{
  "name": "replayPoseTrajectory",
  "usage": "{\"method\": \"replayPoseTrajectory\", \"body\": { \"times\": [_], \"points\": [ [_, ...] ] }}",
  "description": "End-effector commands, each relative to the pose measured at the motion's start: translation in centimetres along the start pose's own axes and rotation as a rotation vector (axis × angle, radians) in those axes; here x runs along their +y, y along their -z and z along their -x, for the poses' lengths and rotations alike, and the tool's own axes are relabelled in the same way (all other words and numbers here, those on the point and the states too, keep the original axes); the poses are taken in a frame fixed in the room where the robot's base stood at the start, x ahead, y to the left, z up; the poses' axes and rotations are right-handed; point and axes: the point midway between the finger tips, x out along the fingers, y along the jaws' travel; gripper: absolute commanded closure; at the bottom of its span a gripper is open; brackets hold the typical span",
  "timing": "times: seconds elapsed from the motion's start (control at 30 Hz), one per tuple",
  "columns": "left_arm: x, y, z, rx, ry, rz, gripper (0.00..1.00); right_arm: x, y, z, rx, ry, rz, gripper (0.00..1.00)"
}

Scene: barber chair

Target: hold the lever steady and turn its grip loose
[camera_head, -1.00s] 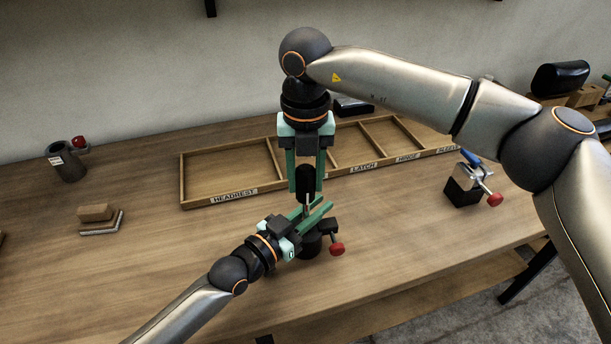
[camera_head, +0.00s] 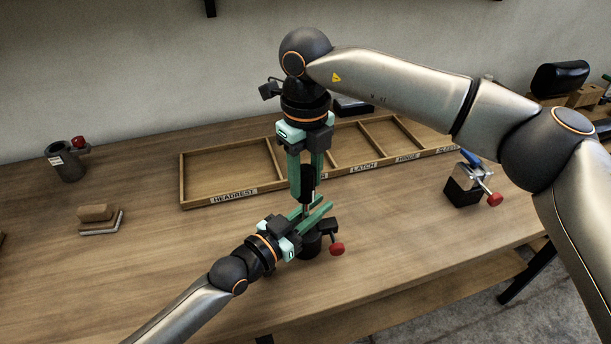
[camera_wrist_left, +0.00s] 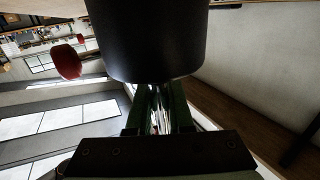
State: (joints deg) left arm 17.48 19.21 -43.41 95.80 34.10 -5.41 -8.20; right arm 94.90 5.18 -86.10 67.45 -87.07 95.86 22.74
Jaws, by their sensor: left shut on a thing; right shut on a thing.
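The lever stands upright in a dark round holder (camera_head: 311,246) with a red knob (camera_head: 337,249). Its black grip (camera_head: 307,181) is at the top, above a thin metal shaft (camera_head: 306,209). My left gripper (camera_head: 314,211) comes in low from the left and is shut on the shaft, just above the holder. My right gripper (camera_head: 307,190) points straight down and is shut on the black grip, its green fingers partly hiding it. In the left wrist view the shiny shaft (camera_wrist_left: 158,105) lies between the fingers, below a large black cylinder (camera_wrist_left: 150,45) and a red knob (camera_wrist_left: 67,60).
A wooden compartment tray (camera_head: 222,198) with labels lies behind the lever. A clamp block (camera_head: 463,187) with a red knob stands at right. A dark cup (camera_head: 69,165) and a small block on a pad (camera_head: 96,213) are at left. The front left tabletop is clear.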

Motion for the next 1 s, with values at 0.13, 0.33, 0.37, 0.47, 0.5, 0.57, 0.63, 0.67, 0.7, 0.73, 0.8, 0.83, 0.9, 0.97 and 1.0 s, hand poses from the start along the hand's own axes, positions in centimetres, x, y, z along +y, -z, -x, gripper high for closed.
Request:
{"method": "replayPoseTrajectory", "body": {
  "times": [0.13, 0.33, 0.37, 0.47, 0.5, 0.57, 0.63, 0.67, 0.7, 0.73, 0.8, 0.83, 0.9, 0.97, 1.0],
  "points": [
    [-0.07, -0.05, 0.02, -0.001, 0.001, 0.000, 1.00, -0.07, 0.00, 0.08, 0.000, 0.000, 0.140, 1.00],
    [-0.07, -0.05, 0.02, -0.001, 0.001, 0.000, 1.00, -0.08, 0.00, 0.08, 0.000, 0.000, 0.330, 1.00],
    [-0.08, -0.05, 0.02, -0.001, 0.001, 0.000, 1.00, -0.08, -0.01, 0.08, 0.000, 0.000, 0.358, 1.00],
    [-0.07, -0.05, 0.02, -0.001, 0.001, 0.000, 1.00, -0.09, -0.01, 0.08, 0.000, 0.001, 0.453, 1.00],
    [-0.08, -0.05, 0.02, -0.001, 0.001, 0.000, 1.00, -0.09, -0.01, 0.08, 0.001, 0.001, 0.490, 1.00],
    [-0.08, -0.05, 0.02, -0.001, 0.001, 0.000, 1.00, -0.10, -0.02, 0.09, 0.001, 0.001, 0.545, 1.00],
    [-0.08, -0.05, 0.02, -0.001, 0.001, 0.000, 1.00, -0.10, -0.02, 0.09, 0.001, 0.001, 0.607, 1.00],
    [-0.08, -0.05, 0.02, -0.001, 0.001, 0.000, 1.00, -0.10, -0.02, 0.09, 0.001, 0.001, 0.632, 1.00],
    [-0.08, -0.06, 0.02, -0.001, 0.001, 0.000, 1.00, -0.10, -0.02, 0.09, 0.001, 0.001, 0.665, 1.00],
    [-0.08, -0.06, 0.02, -0.001, 0.001, 0.000, 1.00, -0.11, -0.02, 0.09, 0.001, 0.001, 0.688, 1.00],
    [-0.09, -0.06, 0.02, -0.001, 0.002, 0.000, 1.00, -0.11, -0.03, 0.09, 0.001, 0.001, 0.740, 1.00],
    [-0.09, -0.06, 0.02, -0.001, 0.002, 0.000, 1.00, -0.11, -0.03, 0.09, 0.001, 0.001, 0.761, 1.00],
    [-0.09, -0.06, 0.02, -0.001, 0.002, 0.000, 1.00, -0.11, -0.03, 0.09, 0.001, 0.001, 0.804, 1.00],
    [-0.09, -0.06, 0.02, -0.001, 0.002, -0.001, 1.00, -0.11, -0.04, 0.09, 0.001, 0.001, 0.837, 1.00],
    [-0.09, -0.06, 0.02, -0.001, 0.002, -0.001, 1.00, -0.12, -0.04, 0.09, 0.001, 0.001, 0.857, 1.00]
  ]
}}
